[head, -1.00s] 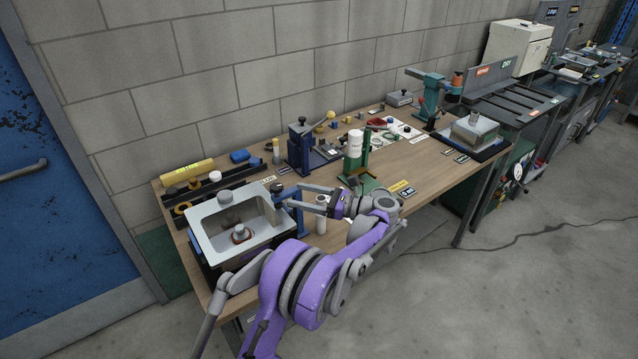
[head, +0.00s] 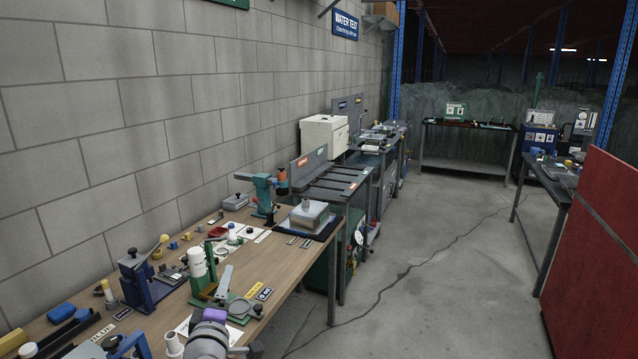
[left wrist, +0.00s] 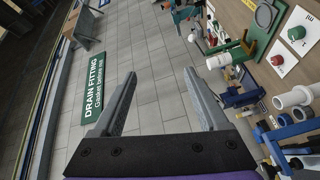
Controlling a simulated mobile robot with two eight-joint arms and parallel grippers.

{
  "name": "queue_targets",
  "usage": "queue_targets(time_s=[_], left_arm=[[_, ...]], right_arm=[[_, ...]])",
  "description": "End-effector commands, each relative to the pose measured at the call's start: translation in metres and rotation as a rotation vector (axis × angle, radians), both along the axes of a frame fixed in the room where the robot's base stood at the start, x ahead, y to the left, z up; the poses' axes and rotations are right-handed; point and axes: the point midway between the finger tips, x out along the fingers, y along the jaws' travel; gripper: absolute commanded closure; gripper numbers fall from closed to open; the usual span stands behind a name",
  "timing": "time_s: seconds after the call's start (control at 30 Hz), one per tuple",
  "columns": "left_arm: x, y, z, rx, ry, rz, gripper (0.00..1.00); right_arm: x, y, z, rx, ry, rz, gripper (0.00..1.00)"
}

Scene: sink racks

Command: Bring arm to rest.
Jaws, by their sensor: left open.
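My left arm comes up from the bottom of the head view, its purple and grey parts over the near bench. Its left gripper (head: 222,284) shows there as a grey finger pointing up, near a green stand. In the left wrist view the left gripper (left wrist: 160,78) has its two grey fingers wide apart with nothing between them. The wall with a green drain fitting sign (left wrist: 94,82) lies beyond them. My right gripper is in neither view.
The wooden bench (head: 280,270) carries a white bottle (head: 197,262), a blue press (head: 140,280), a teal arm press (head: 263,190) and a metal basin (head: 309,214). Further benches line the wall. Open floor (head: 440,270) lies right, bounded by a red panel (head: 595,260).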

Motion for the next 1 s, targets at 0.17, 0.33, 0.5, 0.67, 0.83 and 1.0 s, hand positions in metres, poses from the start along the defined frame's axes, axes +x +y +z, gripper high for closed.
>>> queue_targets(time_s=[0.17, 0.33, 0.5, 0.67, 0.83, 1.0], left_arm=[[-0.098, -0.043, -0.086, 0.484, 0.372, -0.297, 0.24], [-0.194, -0.043, -0.164, 0.839, 0.665, -0.538, 0.24], [-0.264, -0.029, -0.212, 1.047, 0.865, -0.704, 0.24], [-0.292, -0.020, -0.228, 1.120, 0.946, -0.771, 0.24], [-0.295, -0.019, -0.230, 1.129, 0.957, -0.781, 0.24], [-0.295, -0.019, -0.230, 1.129, 0.957, -0.781, 0.24]], right_arm=[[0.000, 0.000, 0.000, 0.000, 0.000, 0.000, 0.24], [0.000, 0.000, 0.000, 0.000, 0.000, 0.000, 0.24], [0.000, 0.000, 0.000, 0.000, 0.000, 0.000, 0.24], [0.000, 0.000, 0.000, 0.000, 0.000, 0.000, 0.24], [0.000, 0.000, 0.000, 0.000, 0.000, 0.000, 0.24], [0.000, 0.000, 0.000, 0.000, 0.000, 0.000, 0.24]])
